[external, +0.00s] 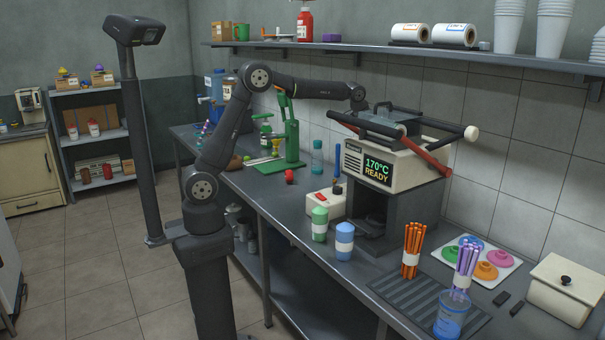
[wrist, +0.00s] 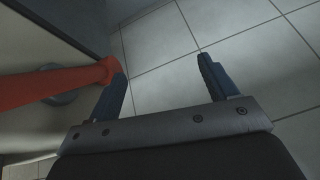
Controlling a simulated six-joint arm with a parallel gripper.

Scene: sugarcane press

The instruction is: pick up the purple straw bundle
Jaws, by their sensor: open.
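The purple straw bundle (external: 466,266) stands upright near the right front of the counter, with a white band around it. Its lower end is at a clear blue container (external: 450,316); I cannot tell if it is in it or behind it. My gripper is far from the bundle, up by the top of the sealing machine (external: 385,165), where its fingers are hard to make out. In the wrist view my gripper (wrist: 160,80) is open, with nothing between its fingers. A red bar (wrist: 60,83) reaches close to the left finger. The bundle is not in the wrist view.
An orange straw bundle (external: 411,250) stands left of the purple one on a ribbed dark mat (external: 398,291). A white tray of coloured lids (external: 447,250) and a cream box (external: 565,288) are nearby. Green and blue bottles stand before the machine. A shelf (external: 400,55) runs above.

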